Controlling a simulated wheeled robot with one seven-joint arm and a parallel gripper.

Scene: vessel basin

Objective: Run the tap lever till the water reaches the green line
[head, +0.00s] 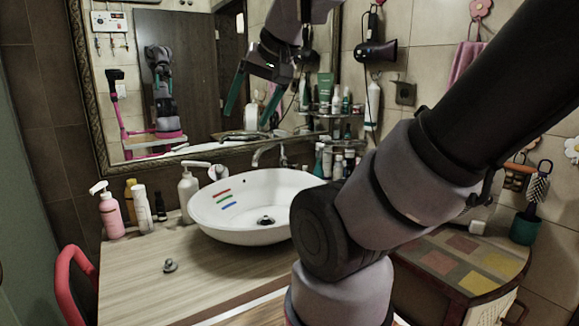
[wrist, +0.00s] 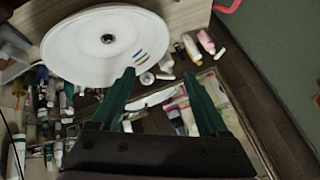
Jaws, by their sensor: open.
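The white oval basin (head: 275,232) sits on the wooden counter; it also shows in the wrist view (wrist: 75,45). Its inner left wall has red, green and blue marks, with the green line (head: 225,197) between red above and blue below. The drain is visible and I see no clear water surface. The metal tap (head: 268,150) stands behind the basin, its spout toward the bowl. Its lever is too small to make out surely. My gripper (head: 252,108) is open and empty, raised above the tap in front of the mirror; its green fingers show in the wrist view (wrist: 158,85).
A pink pump bottle (head: 110,212) and other bottles stand left of the basin; a white soap pump (head: 187,190) is close to its rim. Shelves of toiletries (head: 330,125) are behind right. A small metal knob-like piece (head: 170,265) lies on the otherwise clear front counter.

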